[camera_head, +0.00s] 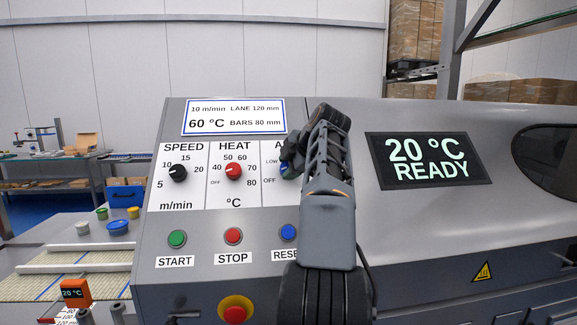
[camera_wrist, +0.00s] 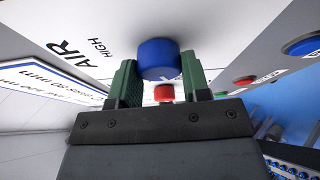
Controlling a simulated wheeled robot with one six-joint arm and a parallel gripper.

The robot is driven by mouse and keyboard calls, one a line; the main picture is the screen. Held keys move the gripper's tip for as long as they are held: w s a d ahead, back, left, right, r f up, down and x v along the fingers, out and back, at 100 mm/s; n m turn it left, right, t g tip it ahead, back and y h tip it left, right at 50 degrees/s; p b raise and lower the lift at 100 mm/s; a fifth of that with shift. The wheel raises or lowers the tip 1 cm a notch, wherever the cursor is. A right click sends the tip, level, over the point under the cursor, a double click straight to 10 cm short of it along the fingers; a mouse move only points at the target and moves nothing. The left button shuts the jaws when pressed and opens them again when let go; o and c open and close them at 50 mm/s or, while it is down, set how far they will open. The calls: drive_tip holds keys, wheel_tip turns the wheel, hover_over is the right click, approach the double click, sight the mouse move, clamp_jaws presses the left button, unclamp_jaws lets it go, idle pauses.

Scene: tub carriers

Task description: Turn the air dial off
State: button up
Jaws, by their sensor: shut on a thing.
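The air dial is a blue knob (camera_wrist: 158,60) on the white panel, beside the AIR and HIGH lettering in the wrist view. In the head view only a bit of the blue dial (camera_head: 288,170) shows behind my arm, near the LOW and OFF marks. My gripper (camera_wrist: 160,85) has its green-padded fingers on either side of the dial and is shut on it. In the head view my gripper (camera_head: 292,160) is at the air section of the panel. The dial's pointer is hidden, so its setting cannot be told.
Left of the air dial are the red heat dial (camera_head: 233,171) and black speed dial (camera_head: 178,173). Below are the green start (camera_head: 177,239), red stop (camera_head: 233,236) and blue reset (camera_head: 288,232) buttons. A red stop knob (camera_head: 235,310) sits lower. A screen (camera_head: 428,160) reads 20 °C READY.

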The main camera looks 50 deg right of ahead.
drive_tip(key=o, duration=0.9)
drive_tip(key=p+v, duration=0.2)
drive_tip(key=v, duration=1.1)
drive_tip(key=shift+s+r, duration=0.25)
drive_tip(key=shift+a, duration=0.1)
drive_tip(key=w+a+f+m+g+y, duration=0.1)
drive_tip(key=w+a+f+m+g, duration=0.1)
drive_tip(key=w+a+f+m, duration=0.45)
drive_tip(key=w+a+f+m+g+y, duration=0.1)
drive_tip(key=w+a+f, duration=0.2)
drive_tip(key=a+f, duration=0.6)
drive_tip(key=s+a+f+m+g, duration=0.1)
drive_tip(key=s+a+f, duration=0.2)
drive_tip(key=a+f, duration=0.3)
drive_tip(key=s+a+f+m+g, duration=0.1)
drive_tip(key=a+f, duration=0.4)
drive_tip(key=f, duration=0.5)
drive_tip(key=s+a+f+m+g, duration=0.1)
drive_tip(key=s+a+f+m, duration=0.2)
drive_tip(key=s+a+f, duration=0.2)
drive_tip(key=shift+s+a+f+m, duration=0.2)
drive_tip(key=shift+a+f, duration=0.2)
drive_tip(key=shift+f, duration=0.45)
drive_tip(key=shift+s+a+f+m, duration=0.15)
drive_tip(key=shift+a+f, duration=0.25)
drive_tip(key=shift+f, duration=0.45)
